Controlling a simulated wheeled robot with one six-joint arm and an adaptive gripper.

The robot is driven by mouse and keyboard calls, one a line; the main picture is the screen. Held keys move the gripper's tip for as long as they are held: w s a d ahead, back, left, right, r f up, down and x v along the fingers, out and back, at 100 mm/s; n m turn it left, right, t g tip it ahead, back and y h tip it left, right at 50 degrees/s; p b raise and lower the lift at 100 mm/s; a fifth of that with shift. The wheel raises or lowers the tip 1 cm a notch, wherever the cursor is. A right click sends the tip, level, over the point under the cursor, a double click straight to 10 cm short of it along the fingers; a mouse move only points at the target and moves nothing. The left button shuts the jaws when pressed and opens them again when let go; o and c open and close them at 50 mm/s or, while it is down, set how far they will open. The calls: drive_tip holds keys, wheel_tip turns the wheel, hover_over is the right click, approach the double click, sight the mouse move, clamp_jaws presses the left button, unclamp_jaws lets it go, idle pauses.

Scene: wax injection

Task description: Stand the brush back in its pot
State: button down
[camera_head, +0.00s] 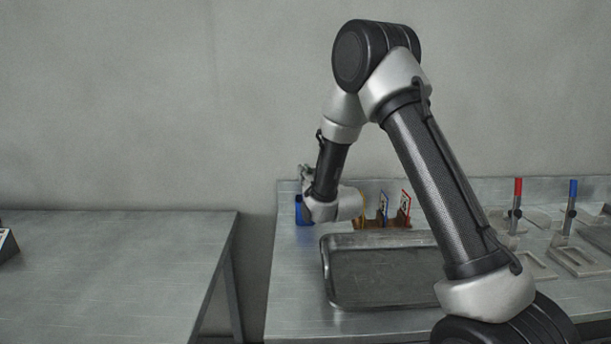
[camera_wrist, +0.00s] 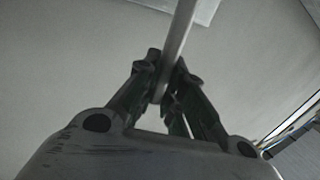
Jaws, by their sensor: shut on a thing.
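My gripper (camera_wrist: 168,84) is shut on a thin pale rod, the handle of the brush (camera_wrist: 181,35), in the wrist view. The rod runs up and slightly right out of the frame, so the bristles are not visible. In the head view my wrist is at the back left of the right-hand bench, and the fingers are too small and hidden to make out. A blue pot-like thing (camera_head: 299,210) stands there, partly hidden behind my wrist. I cannot tell whether the brush touches it.
A grey metal tray (camera_head: 336,297) lies on the bench in front of my wrist. A brown rack (camera_head: 402,219) with red and blue framed pieces stands behind it. Red-handled (camera_head: 517,190) and blue-handled (camera_head: 572,190) tools stand at right. The left table (camera_head: 110,270) is mostly clear.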

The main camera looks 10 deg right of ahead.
drive_tip(key=shift+f, duration=0.1)
drive_tip(key=c, duration=1.5)
unclamp_jaws()
drive_tip(key=s+d+r+g+h, duration=0.1)
drive_tip(key=s+d+r+g, duration=0.2)
drive_tip(key=s, duration=1.3)
drive_tip(key=s+d+r+m+g+h, duration=0.1)
drive_tip(key=s+d+r+g, duration=0.2)
drive_tip(key=s, duration=1.3)
drive_tip(key=s+d+r+m+g+h, duration=0.1)
drive_tip(key=s+d+r+g, duration=0.2)
drive_tip(key=s+d+g, duration=0.4)
drive_tip(key=shift+s+d+r, duration=0.1)
drive_tip(key=shift+s+d, duration=0.2)
drive_tip(key=shift+s, duration=1.2)
drive_tip(key=shift+s+d+r, duration=0.1)
drive_tip(key=shift+s+d, duration=0.2)
drive_tip(key=shift+s, duration=1.25)
drive_tip(key=shift+s+d, duration=0.3)
drive_tip(key=shift+s, duration=1.2)
